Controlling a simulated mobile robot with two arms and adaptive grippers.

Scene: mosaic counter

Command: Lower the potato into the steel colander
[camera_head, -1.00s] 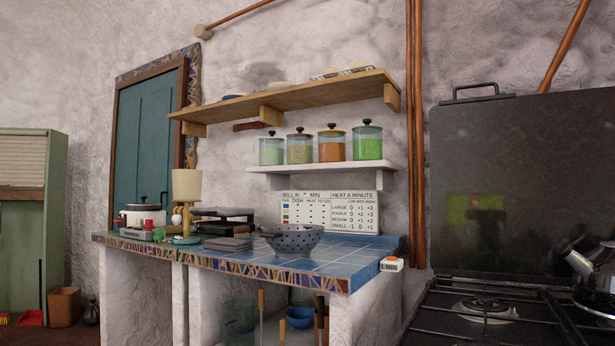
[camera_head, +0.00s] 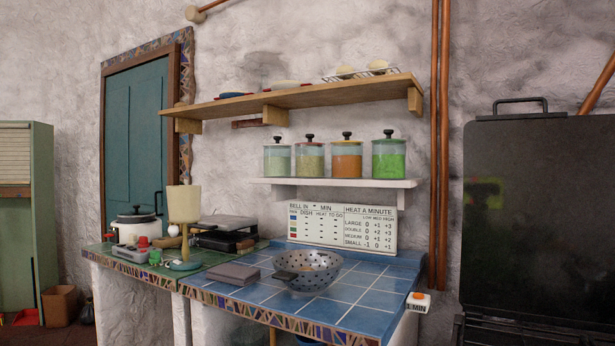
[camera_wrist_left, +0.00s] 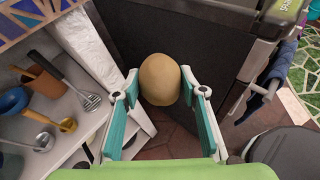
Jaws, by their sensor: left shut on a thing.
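The steel colander (camera_head: 322,284) stands upright on the blue-tiled counter in the head view, with round holes in its wall. A dark handle-like piece shows at its left rim, and something orange-brown shows inside; I cannot tell what it is. The brown potato (camera_wrist_left: 160,78) is in the left wrist view. My left gripper (camera_wrist_left: 164,92) is shut on it, with one teal-and-white finger on each side. It is over the floor beside the counter, apart from the colander. My left gripper does not show in the head view. My right gripper is in neither view.
Grey folded cloths or slabs (camera_head: 233,273) lie left of the colander. A small timer-like box (camera_head: 418,302) sits at the right edge. Blue tiles (camera_head: 375,290) right of the colander are clear.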

